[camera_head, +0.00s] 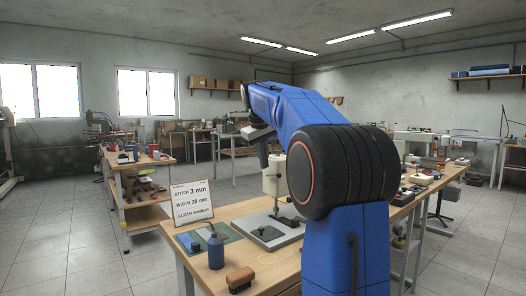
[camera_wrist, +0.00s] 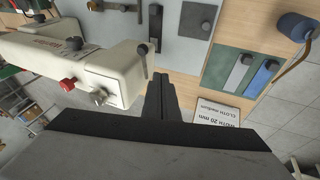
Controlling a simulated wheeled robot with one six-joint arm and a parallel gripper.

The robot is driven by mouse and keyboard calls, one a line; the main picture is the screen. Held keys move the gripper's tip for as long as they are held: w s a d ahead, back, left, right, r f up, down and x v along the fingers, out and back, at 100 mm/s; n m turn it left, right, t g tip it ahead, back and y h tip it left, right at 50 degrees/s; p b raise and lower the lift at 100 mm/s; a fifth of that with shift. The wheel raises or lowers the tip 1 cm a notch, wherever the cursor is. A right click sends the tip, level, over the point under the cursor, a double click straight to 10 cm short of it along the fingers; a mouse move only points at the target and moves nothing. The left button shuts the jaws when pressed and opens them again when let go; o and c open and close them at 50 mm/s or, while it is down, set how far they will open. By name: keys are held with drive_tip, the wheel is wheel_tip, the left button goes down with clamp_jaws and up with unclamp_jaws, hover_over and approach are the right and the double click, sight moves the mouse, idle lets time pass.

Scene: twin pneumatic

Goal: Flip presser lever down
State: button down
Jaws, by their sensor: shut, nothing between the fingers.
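The cream sewing machine (camera_wrist: 92,68) lies across the left of the wrist view, with a red knob (camera_wrist: 68,83) and a metal knob (camera_wrist: 99,96) on its head. A thin lever (camera_wrist: 143,60) with a dark top stands at the right end of the head; it looks like the presser lever, but I cannot be sure which way it is set. My gripper (camera_wrist: 159,77) is shut and empty, its dark fingers just right of the lever, with contact unclear. In the head view the machine (camera_head: 272,180) is partly hidden behind my arm.
A sign card (camera_head: 188,203) stands on the wooden workbench (camera_head: 238,208). The grey machine base plate (camera_wrist: 188,45) shows in the wrist view. Another bench (camera_head: 150,160) is at the left; the floor between is clear.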

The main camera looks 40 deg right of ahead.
sight(273, 175)
drive_tip(key=shift+s+d+f, duration=0.1)
drive_tip(key=shift+d+f, duration=0.6)
drive_tip(key=shift+d, duration=0.2)
drive_tip(key=shift+d+f, duration=0.7)
drive_tip(key=shift+d, duration=0.15)
drive_tip(key=shift+s+d+f+t, duration=0.2)
drive_tip(key=shift+f+t, duration=0.05)
drive_tip(key=shift+f, duration=0.1)
drive_tip(key=shift+s+d+f+t, duration=0.15)
drive_tip(key=shift+s+f+t, duration=0.1)
drive_tip(key=shift+f, duration=0.45)
drive_tip(key=shift+s+f, duration=0.1)
